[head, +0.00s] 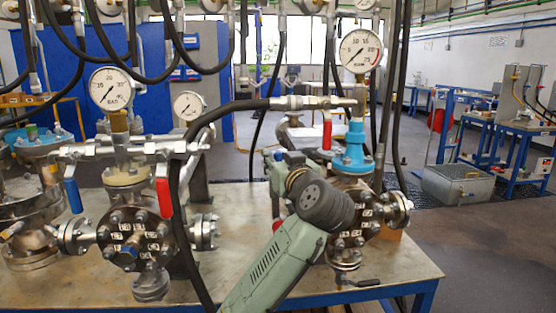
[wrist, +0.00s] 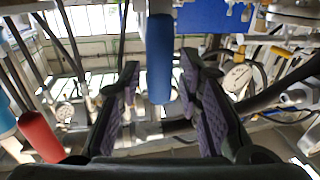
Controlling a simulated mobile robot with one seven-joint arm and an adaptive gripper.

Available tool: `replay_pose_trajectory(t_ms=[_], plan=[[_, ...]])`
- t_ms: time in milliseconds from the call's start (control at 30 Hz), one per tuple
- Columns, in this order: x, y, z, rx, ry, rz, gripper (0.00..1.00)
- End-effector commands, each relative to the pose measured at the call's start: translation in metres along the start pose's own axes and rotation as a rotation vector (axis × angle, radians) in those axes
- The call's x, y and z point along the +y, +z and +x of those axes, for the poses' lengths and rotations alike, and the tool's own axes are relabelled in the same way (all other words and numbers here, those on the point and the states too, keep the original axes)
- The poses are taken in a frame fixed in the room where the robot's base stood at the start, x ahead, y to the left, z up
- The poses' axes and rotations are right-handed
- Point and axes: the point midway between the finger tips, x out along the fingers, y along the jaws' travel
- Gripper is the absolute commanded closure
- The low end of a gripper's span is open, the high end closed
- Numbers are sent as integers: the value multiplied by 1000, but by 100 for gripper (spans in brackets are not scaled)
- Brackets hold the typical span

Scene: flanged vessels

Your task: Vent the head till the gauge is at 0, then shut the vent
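The right flanged vessel (head: 350,238) carries a pressure gauge (head: 361,50) on top. Its needle slants across the dial; I cannot read the value surely. My gripper (wrist: 160,72) is open, with one finger on each side of a blue valve handle (wrist: 160,40) in the wrist view. Gaps show between handle and fingers. A red handle (wrist: 40,135) lies to the left there. In the head view my wrist hides the fingers and that blue handle.
The left vessel (head: 135,240) has its own gauge (head: 111,90), blue handle (head: 73,195) and red handle (head: 163,197). Black hoses (head: 185,150) hang in front and around. The metal bench (head: 225,270) has bare room between the vessels. A floor box (head: 455,187) stands right.

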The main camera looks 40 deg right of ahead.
Motion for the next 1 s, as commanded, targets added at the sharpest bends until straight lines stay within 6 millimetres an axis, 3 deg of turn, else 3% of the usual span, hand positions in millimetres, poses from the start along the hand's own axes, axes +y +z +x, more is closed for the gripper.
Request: replay_pose_trajectory(t_ms=[433, 1000], plan=[[0, 0, 0, 0, 0, 0, 100], [0, 0, 0, 0, 0, 0, 100]])
